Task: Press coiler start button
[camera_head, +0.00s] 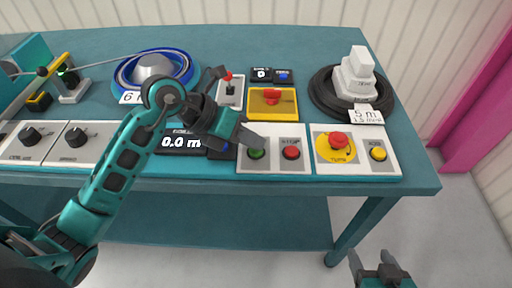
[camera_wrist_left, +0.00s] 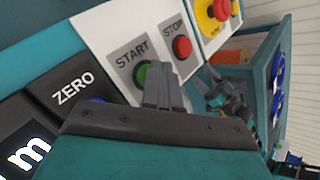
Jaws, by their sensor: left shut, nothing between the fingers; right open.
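The green start button (camera_head: 256,153) sits on a white panel (camera_head: 273,168) at the front of the teal table, left of the red stop button (camera_head: 291,153). In the left wrist view the start button (camera_wrist_left: 144,75) lies under the label START, with the stop button (camera_wrist_left: 182,47) beyond it. My left gripper (camera_head: 256,141) is shut and empty. Its fingertips (camera_wrist_left: 160,70) are right by the start button and partly cover it. I cannot tell whether they touch it. My right gripper (camera_head: 382,268) is open and empty, low in front of the table.
An emergency stop (camera_head: 339,142) and a yellow button (camera_head: 378,154) are on the panel to the right. A length display (camera_head: 181,143) reads 0.0 m. A blue cable coil (camera_head: 183,78) and a black cable coil (camera_head: 322,94) lie behind. Knob panels (camera_head: 74,143) are on the left.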

